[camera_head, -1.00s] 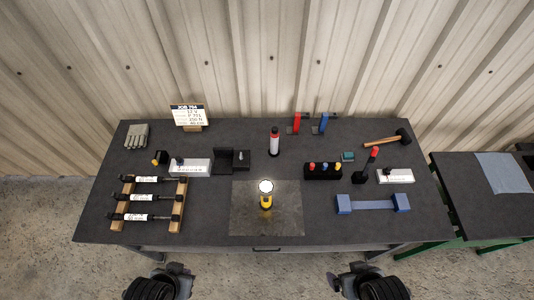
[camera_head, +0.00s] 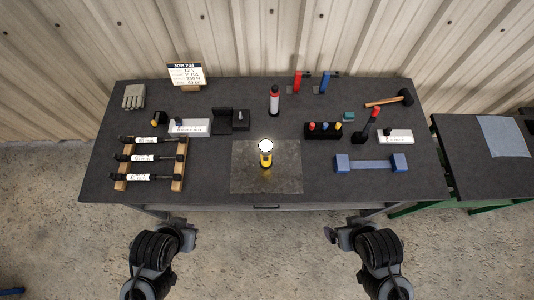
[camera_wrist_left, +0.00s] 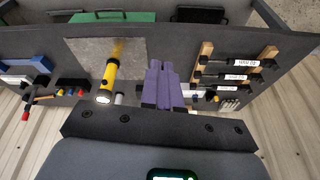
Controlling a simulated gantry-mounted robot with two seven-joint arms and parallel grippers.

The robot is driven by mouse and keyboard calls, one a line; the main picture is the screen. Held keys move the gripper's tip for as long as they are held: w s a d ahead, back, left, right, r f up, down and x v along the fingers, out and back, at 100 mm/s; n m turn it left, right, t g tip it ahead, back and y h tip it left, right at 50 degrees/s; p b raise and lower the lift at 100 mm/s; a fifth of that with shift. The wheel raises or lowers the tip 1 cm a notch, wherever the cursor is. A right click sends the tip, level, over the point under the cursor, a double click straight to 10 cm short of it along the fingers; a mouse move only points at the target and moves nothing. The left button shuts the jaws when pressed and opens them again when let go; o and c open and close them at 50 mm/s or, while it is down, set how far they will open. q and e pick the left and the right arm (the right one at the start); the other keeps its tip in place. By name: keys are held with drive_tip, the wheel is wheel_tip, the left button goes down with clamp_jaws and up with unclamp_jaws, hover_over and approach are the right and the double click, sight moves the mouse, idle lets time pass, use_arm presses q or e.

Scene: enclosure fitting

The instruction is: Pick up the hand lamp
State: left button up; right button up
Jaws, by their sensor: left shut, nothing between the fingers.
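The hand lamp (camera_head: 266,159) has a yellow and black body and a pale round lens. It stands upright on a grey metal plate (camera_head: 240,182) at the front middle of the table, lens up. It also shows in the left wrist view (camera_wrist_left: 109,76), left of my fingers. My left gripper (camera_head: 191,239) is in front of the table, left of the lamp and apart from it. In the left wrist view its purple fingers (camera_wrist_left: 163,88) are together and empty. My right gripper (camera_head: 332,235) is in front of the table on the right; its fingers are too small to read.
A rack with labelled black rods (camera_head: 178,172) lies at the left. A blue bar-shaped part (camera_head: 370,165) lies right of the plate. The tabletop beside the lamp is clear.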

use_arm(q)
drive_tip(key=o, duration=1.6)
drive_tip(key=shift+w, duration=0.1)
